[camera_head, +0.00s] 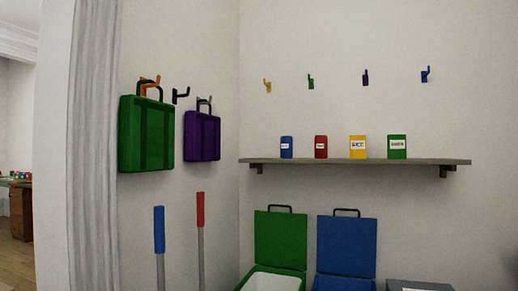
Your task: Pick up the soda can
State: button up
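I cannot make out a soda can for certain. A shelf (450,161) on the wall bears a small blue container (287,142), a red container (321,154), a yellow container (357,155) and a green container (397,140), all upright with white labels. The labels are too small to read surely. Small colourful items (20,175) stand on a distant wooden desk (20,212) at the far left, too small to identify. My gripper is not in view.
An open green bin (281,240) and an open blue bin (346,245) stand below the shelf, beside a grey box (418,286). Green (146,134) and purple (202,137) cases hang left. Blue-handled (159,230) and red-handled (200,210) poles stand below.

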aim_at(321, 141)
jog(key=u, duration=0.2)
jog(key=i, duration=0.9)
jog(key=z, duration=0.3)
